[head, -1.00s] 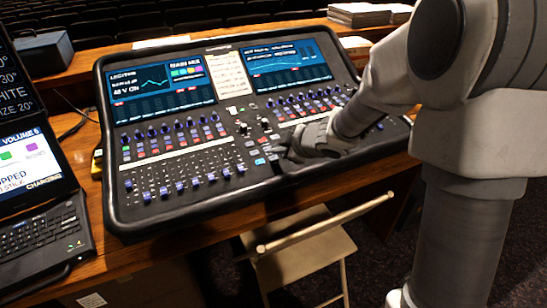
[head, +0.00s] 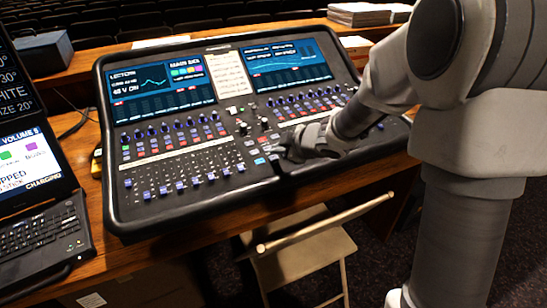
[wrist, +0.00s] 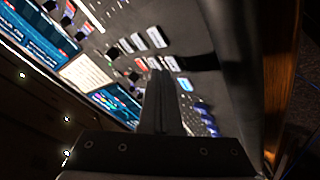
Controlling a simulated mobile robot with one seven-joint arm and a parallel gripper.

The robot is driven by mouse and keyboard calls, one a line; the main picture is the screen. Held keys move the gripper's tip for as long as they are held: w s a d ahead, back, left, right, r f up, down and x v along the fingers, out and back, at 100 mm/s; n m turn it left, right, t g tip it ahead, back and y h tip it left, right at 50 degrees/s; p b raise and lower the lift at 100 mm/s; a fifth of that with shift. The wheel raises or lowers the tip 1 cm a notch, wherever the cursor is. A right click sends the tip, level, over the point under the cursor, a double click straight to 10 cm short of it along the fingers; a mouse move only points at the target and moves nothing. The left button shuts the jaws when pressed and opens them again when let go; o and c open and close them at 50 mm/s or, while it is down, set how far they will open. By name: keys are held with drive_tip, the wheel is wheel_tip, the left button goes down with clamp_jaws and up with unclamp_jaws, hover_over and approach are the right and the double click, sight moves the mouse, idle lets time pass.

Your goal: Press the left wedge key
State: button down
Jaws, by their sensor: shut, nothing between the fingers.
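The mixing desk (head: 190,215) stands on a wooden table. A group of small white and blue keys (head: 259,161) sits near its middle front edge. These keys also show in the wrist view (wrist: 157,38), with a blue-lit one (wrist: 185,84) right of the fingers. I cannot tell for sure which one is the left wedge key. My gripper (head: 279,152) is shut and empty, low over the desk just right of these keys. In the wrist view its fingertips (wrist: 160,76) point at the keys and hide part of the panel. I cannot tell whether they touch a key.
Rows of faders (head: 190,180) and knobs lie left of the keys, with two screens (head: 290,64) behind. A laptop (head: 45,235) stands at the left. A folding chair (head: 300,255) stands in front of the desk. Papers (head: 368,13) lie at the back right.

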sight(279, 163)
drive_tip(key=shift+f, duration=0.25)
drive_tip(key=shift+f+b, duration=0.3)
drive_tip(key=shift+f, duration=0.1)
idle(0.4)
idle(0.4)
drive_tip(key=shift+r+p, duration=0.8)
drive_tip(key=shift+p, duration=0.05)
drive_tip(key=r+p, duration=0.5)
drive_tip(key=shift+s+d+r, duration=0.1)
drive_tip(key=shift+s, duration=0.15)
idle(0.4)
